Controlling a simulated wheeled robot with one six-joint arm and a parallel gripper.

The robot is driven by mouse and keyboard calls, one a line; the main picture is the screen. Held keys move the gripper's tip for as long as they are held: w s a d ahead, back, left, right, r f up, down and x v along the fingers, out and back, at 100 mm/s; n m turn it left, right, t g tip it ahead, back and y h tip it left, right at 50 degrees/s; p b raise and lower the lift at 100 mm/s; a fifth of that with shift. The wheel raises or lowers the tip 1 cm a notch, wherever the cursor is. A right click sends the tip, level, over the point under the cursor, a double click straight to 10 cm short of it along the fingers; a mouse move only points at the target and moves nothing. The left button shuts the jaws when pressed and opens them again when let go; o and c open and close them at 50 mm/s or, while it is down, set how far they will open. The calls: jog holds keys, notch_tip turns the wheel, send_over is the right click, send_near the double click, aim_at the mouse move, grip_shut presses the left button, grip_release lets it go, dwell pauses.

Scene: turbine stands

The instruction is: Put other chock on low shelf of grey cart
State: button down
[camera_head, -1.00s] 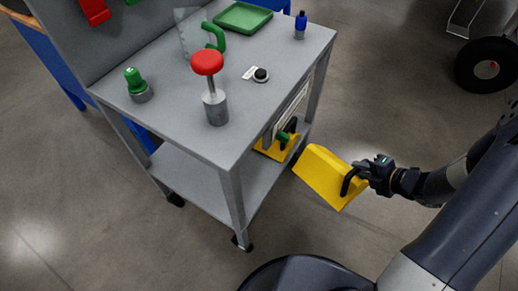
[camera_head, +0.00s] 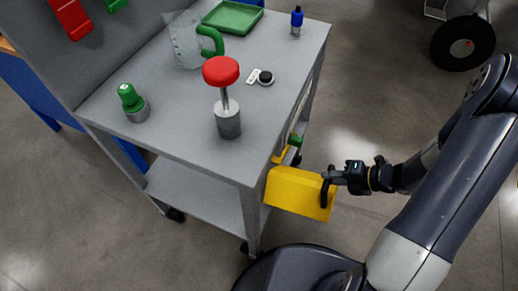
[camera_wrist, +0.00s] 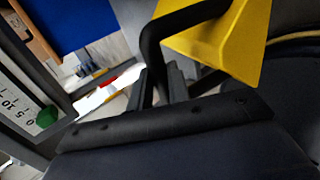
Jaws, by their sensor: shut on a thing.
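A yellow chock (camera_head: 298,192) with a black handle hangs from my gripper (camera_head: 330,178), which is shut on the handle. The chock is in the air at the right side of the grey cart (camera_head: 178,143), close to its near right leg. It also shows at the top of the wrist view (camera_wrist: 225,40), with the handle between my fingers (camera_wrist: 165,85). The low shelf (camera_head: 195,190) of the cart is partly hidden by the top and the held chock. Another yellow chock (camera_head: 281,155) shows only in part at the shelf's right side.
On the cart top stand a red-knobbed plunger (camera_head: 221,75), a green-capped item (camera_head: 132,102), a clear jug (camera_head: 186,42), a green tray (camera_head: 232,16) and a blue bottle (camera_head: 296,21). A black wheel (camera_head: 463,46) is at the upper right. Floor is clear right of the cart.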

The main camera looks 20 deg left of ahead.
jog(key=b, duration=0.2)
jog(key=shift+f+y+b, duration=0.3)
jog(key=shift+y, duration=0.1)
jog(key=shift+d+f+y+b, duration=0.1)
jog(key=shift+f+y+b, duration=0.3)
jog(key=shift+b, duration=0.5)
jog(key=shift+y+b, duration=0.3)
jog(key=shift+b, duration=0.35)
jog(key=b, duration=0.2)
send_over(275, 174)
jog(key=shift+f+b, duration=0.75)
jog(key=shift+f, duration=1.05)
jog(key=c, duration=1.3)
grip_release()
jog(key=shift+c, duration=0.2)
jog(key=shift+r, duration=0.1)
